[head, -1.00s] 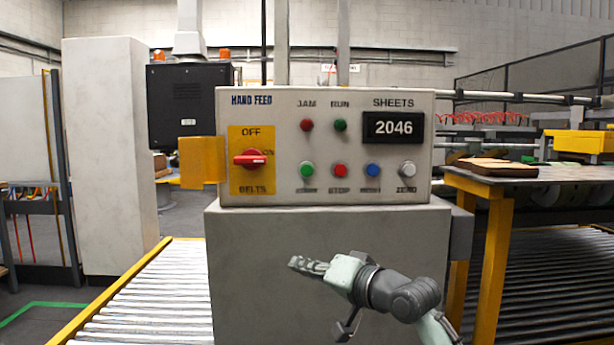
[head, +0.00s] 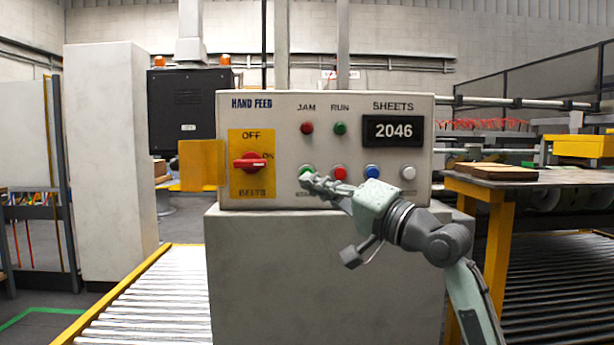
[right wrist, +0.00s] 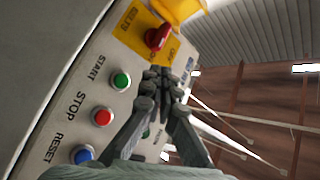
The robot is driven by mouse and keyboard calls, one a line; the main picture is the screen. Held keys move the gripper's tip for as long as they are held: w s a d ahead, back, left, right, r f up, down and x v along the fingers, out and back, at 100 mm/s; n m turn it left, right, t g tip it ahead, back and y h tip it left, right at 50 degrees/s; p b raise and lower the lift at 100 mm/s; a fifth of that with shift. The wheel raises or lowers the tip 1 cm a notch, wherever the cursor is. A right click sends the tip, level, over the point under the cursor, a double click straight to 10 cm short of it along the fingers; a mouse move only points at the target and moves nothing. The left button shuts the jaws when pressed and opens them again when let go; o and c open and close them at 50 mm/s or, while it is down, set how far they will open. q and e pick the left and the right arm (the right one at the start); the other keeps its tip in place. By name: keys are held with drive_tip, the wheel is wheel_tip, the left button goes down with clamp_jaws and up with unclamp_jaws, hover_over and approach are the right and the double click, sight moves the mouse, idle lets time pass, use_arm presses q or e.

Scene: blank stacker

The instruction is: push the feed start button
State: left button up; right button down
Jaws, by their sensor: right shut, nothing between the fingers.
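The green START button (head: 306,171) is on the grey HAND FEED panel (head: 290,110), left of the red STOP button (head: 340,173). My right gripper (head: 306,180) is shut and empty, its tips overlapping the lower edge of the green button in the head view. In the right wrist view the green button (right wrist: 121,81) shows fully, to the left of the closed fingers (right wrist: 160,74), with a gap beside them. I cannot tell how far the tips are from the panel. My left gripper is in no view.
The blue RESET button (head: 372,171) and the white button (head: 408,173) are in the same row. Roller conveyors (head: 150,290) lie on both sides. A table (head: 520,178) stands at the right.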

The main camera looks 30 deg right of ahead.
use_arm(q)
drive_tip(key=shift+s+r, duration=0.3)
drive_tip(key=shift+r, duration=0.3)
use_arm(e)
drive_tip(key=w+d, duration=0.4)
drive_tip(key=w, duration=0.2)
drive_tip(key=shift+w, duration=0.35)
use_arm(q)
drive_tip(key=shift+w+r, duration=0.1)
use_arm(e)
drive_tip(key=shift+d, duration=0.1)
idle(0.4)
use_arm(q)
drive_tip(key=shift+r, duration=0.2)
use_arm(e)
drive_tip(key=shift+w+d, duration=0.2)
drive_tip(key=shift+w, duration=0.15)
